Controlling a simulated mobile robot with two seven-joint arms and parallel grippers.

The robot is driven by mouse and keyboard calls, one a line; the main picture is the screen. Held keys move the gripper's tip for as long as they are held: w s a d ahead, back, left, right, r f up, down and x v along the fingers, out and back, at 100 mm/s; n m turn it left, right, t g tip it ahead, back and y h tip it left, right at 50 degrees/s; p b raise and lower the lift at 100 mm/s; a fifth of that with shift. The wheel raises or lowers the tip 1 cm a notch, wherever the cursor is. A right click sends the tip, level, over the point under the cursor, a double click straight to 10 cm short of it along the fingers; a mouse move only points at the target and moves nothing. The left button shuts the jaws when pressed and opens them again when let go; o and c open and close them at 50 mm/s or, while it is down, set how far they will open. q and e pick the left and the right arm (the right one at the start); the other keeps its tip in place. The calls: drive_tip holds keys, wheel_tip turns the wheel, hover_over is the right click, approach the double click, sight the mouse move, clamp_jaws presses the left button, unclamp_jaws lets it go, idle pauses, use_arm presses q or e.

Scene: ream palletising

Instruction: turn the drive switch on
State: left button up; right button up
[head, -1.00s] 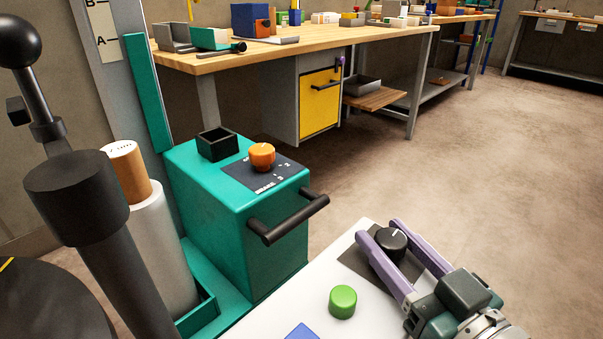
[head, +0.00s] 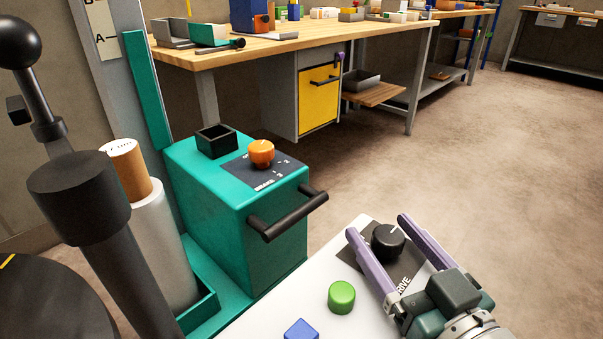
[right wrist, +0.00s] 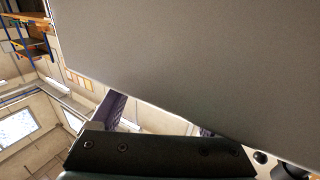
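The drive switch (head: 388,241) is a black round knob with a white pointer mark, on a dark plate (head: 410,268) lettered "DRIVE", at the far end of a white panel (head: 275,314). The mark points to the upper right in the head view. My right gripper (head: 377,226) is open, its two purple fingers spread either side of the knob with a gap showing on both sides. In the right wrist view a finger (right wrist: 114,109) shows in part beside a large grey surface (right wrist: 200,60); the knob is hidden there. My left gripper is not in view.
A green button (head: 341,297) and a blue block (head: 301,330) are on the white panel. Left of it stands a teal housing (head: 215,215) with an orange knob (head: 261,153) and black handle (head: 288,216). A wooden workbench (head: 230,52) stands behind; the floor on the right is clear.

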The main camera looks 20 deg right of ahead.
drive_tip(key=shift+s, duration=0.1)
drive_tip(key=s+p, duration=0.1)
drive_tip(key=s, duration=0.8)
drive_tip(key=shift+s+a, duration=0.4)
drive_tip(key=shift+a, duration=0.05)
